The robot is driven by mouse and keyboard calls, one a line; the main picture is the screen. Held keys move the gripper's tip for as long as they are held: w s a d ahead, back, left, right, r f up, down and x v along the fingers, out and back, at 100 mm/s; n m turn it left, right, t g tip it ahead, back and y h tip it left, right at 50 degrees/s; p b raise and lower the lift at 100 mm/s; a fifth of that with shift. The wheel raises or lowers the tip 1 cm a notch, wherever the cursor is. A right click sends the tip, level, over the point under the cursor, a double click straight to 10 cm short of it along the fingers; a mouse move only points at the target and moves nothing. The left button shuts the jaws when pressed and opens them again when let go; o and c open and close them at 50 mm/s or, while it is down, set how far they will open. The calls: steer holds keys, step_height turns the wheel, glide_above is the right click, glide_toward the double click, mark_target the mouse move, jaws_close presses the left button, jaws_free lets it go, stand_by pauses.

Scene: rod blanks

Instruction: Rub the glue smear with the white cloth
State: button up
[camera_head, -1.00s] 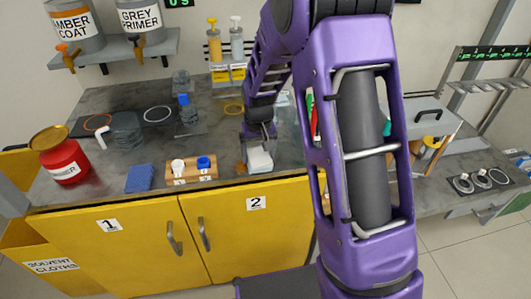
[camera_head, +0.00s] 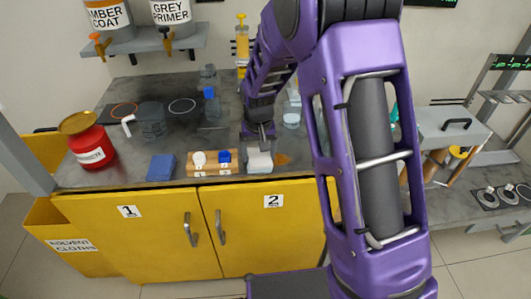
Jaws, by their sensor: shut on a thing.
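The white cloth (camera_head: 259,162) is a small folded pad near the front edge of the grey bench top. My gripper (camera_head: 261,144) points down and is shut on it from above. The cloth looks to be on the bench surface, though its underside is hidden. An orange-brown glue smear (camera_head: 282,159) shows on the bench just right of the cloth. Part of the smear may be hidden by the cloth.
A wooden block (camera_head: 215,164) with a white and a blue cap stands close left of the cloth. A blue sponge (camera_head: 161,167) and red can (camera_head: 91,147) are farther left. Yellow cabinet doors (camera_head: 160,240) lie below the edge. My arm hides bench to the right.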

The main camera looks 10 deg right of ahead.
mark_target(279, 161)
steer(key=shift+a, duration=0.85)
steer(key=shift+a+r, duration=0.1)
steer(key=shift+a, duration=0.1)
steer(key=shift+s+d+f, duration=0.1)
steer(key=shift+d+f, duration=0.05)
steer(key=shift+d, duration=1.9)
steer(key=shift+d+f, duration=0.1)
steer(key=shift+d, duration=3.85)
steer(key=shift+s+a+r, duration=0.1)
steer(key=shift+s+r, duration=0.05)
steer(key=shift+s, duration=0.25)
steer(key=shift+a+r, duration=0.15)
steer(key=shift+a, duration=1.85)
steer(key=shift+a+f, duration=0.15)
steer(key=shift+a, duration=1.7)
steer(key=shift+a+f, duration=0.15)
steer(key=shift+a, duration=1.65)
steer(key=shift+a+r, duration=0.1)
steer(key=shift+a, duration=0.15)
